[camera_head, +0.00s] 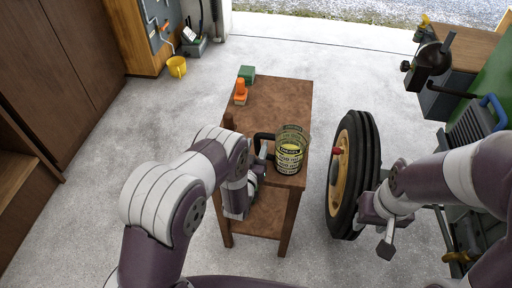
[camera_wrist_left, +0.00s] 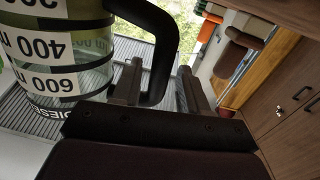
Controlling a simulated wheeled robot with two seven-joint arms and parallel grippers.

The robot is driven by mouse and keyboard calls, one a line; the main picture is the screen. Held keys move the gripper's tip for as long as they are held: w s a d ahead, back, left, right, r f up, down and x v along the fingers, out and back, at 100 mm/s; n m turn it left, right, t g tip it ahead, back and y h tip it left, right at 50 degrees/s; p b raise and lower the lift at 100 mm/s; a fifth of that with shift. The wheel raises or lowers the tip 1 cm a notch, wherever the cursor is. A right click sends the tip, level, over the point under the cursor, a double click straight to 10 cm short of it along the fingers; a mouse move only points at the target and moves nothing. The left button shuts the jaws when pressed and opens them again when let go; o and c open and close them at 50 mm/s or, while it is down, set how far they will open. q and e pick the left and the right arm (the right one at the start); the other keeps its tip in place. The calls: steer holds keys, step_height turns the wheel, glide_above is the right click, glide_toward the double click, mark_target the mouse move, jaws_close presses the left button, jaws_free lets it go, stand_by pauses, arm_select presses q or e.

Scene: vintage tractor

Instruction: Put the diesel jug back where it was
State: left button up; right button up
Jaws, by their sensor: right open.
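The diesel jug (camera_head: 289,157) is a clear jug with white volume labels, yellow contents and a black handle. In the head view it is at the front right corner of the brown table (camera_head: 290,100). I cannot tell whether it rests on the top or hangs just above it. My left gripper (camera_head: 259,160) is at the jug's left side. In the left wrist view the jug (camera_wrist_left: 60,50) is on the left, and its handle (camera_wrist_left: 160,45) runs between my fingers (camera_wrist_left: 160,88), which look closed on it. My right gripper (camera_head: 374,232) is open and empty beside the tyre.
A large tyre (camera_head: 371,150) with a yellow rim stands right of the table. An orange item (camera_head: 241,92) and a green box (camera_head: 246,74) are at the table's back left. A yellow bucket (camera_head: 177,67) stands on the floor. The table's middle and back right are clear.

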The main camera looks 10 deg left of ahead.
arm_select(q)
steer(key=shift+r+p, duration=0.3)
steer(key=s, duration=1.1)
steer(key=w+a+r+g, duration=0.3)
steer(key=r+g, duration=0.1)
steer(key=g, duration=0.4)
steer(key=s+a+r+g, duration=0.1)
steer(key=s+r+g, duration=0.1)
steer(key=s, duration=0.4)
steer(key=s+a+r+g, duration=0.2)
steer(key=s+r+g, duration=0.1)
steer(key=s, duration=0.2)
steer(key=s+a+r+g+y, duration=0.1)
steer(key=s+r+g, duration=0.2)
steer(key=s, duration=0.3)
steer(key=shift+s+a+g, duration=0.15)
steer(key=shift+s+g, duration=0.15)
steer(key=shift+f, duration=0.1)
steer(key=shift+c, duration=0.5)
